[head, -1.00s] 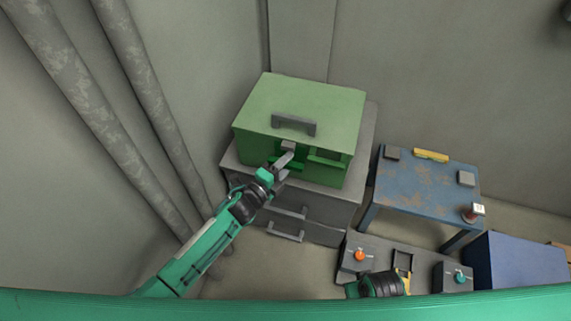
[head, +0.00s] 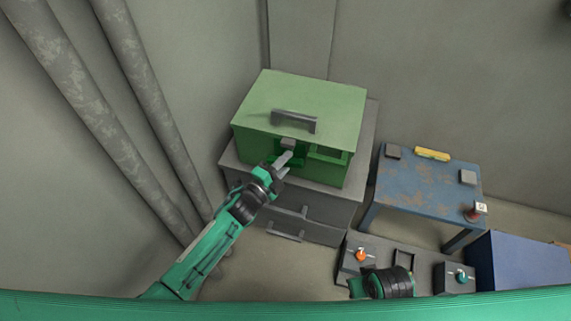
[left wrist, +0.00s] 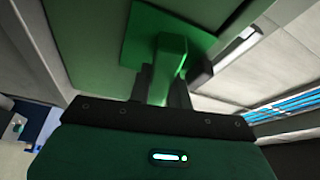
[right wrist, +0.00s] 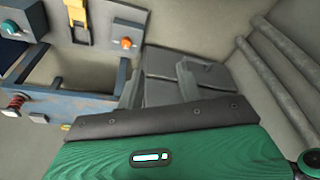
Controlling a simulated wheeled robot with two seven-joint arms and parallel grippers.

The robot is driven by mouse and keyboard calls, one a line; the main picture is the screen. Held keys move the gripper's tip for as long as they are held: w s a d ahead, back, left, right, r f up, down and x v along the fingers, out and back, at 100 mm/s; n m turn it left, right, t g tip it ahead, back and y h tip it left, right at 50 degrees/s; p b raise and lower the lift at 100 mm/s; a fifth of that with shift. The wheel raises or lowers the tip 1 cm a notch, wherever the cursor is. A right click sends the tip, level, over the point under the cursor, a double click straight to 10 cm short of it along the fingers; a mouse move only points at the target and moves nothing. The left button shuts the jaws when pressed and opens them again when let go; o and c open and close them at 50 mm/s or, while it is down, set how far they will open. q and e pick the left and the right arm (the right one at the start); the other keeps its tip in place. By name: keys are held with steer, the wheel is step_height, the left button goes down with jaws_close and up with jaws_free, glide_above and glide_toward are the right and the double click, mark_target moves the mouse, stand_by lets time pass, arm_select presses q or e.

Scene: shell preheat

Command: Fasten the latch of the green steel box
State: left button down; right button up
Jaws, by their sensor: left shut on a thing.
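The green steel box (head: 325,101) stands on a grey drawer cabinet, its lid down, with a grey handle (head: 294,121) on top. My left gripper (head: 286,159) is at the box's front, below a small grey block (head: 288,143) near the lid edge. In the left wrist view its fingers (left wrist: 165,88) are shut on a green latch lever (left wrist: 172,50), in front of a green plate. Whether the latch engages the grey block is hidden. My right gripper shows in the right wrist view (right wrist: 160,88) with its fingers apart and nothing between them.
The grey cabinet (head: 320,208) has drawer handles (head: 284,237) below the box. A worn blue table (head: 425,185) with a yellow object (head: 432,154) stands to the right. A panel with an orange knob (head: 361,255) and a teal knob (head: 460,279) is in front. Pipes (head: 80,95) run along the left wall.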

arm_select(q)
steer(key=n+t+b, duration=0.2)
steer(key=n, duration=0.4)
steer(key=shift+f+b, duration=0.15)
steer(key=shift+b, duration=0.2)
steer(key=n+t+y+b, duration=0.1)
steer(key=n+t, duration=0.1)
steer(key=n, duration=0.3)
steer(key=shift+n+t+y, duration=0.3)
steer(key=shift+n, duration=0.3)
steer(key=n+y, duration=0.1)
steer(key=n, duration=0.1)
steer(key=n+t+y, duration=0.1)
steer(key=n, duration=0.1)
steer(key=shift+n+t, duration=0.3)
steer(key=shift+n+t+y, duration=0.3)
steer(key=shift+n+y, duration=0.5)
steer(key=shift+n, duration=0.7)
arm_select(e)
step_height(320, 180, up, 8)
steer(key=t, duration=0.1)
steer(key=shift+s+r, duration=0.25)
steer(key=shift+s, duration=0.2)
arm_select(q)
steer(key=shift+n, duration=0.3)
steer(key=c, duration=1.3)
jaws_free()
